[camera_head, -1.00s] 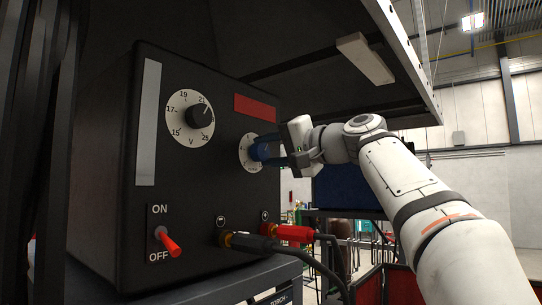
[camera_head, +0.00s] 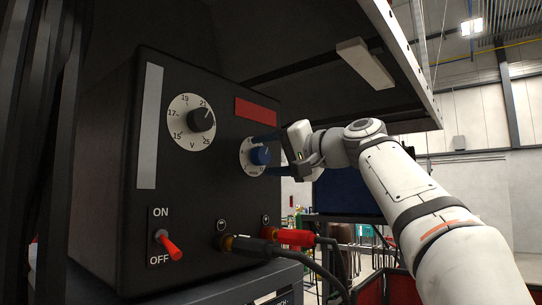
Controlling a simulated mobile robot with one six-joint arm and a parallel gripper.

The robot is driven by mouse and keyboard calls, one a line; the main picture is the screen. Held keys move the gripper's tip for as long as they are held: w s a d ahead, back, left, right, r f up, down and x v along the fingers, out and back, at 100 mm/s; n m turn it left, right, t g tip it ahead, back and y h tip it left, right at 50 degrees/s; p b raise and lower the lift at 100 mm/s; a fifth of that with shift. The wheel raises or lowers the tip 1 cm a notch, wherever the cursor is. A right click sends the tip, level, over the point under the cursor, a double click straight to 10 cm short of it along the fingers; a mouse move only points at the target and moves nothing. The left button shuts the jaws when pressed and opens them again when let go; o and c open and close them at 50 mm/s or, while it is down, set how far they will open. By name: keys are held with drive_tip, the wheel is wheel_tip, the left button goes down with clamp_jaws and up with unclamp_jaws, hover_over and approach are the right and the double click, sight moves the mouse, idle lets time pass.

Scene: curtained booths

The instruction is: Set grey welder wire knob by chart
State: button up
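The dark welder box (camera_head: 110,180) stands at the left with its front panel facing me. I can make out no chart.
The red switch lever (camera_head: 168,243) tilts down towards OFF. A black plug (camera_head: 247,246) and a red plug (camera_head: 297,237) with cables stick out below the dial. A dark overhead panel (camera_head: 330,60) hangs above my arm.

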drive_tip(key=b+v, duration=0.2)
drive_tip(key=v, duration=0.6)
drive_tip(key=shift+a, duration=0.1)
idle(0.5)
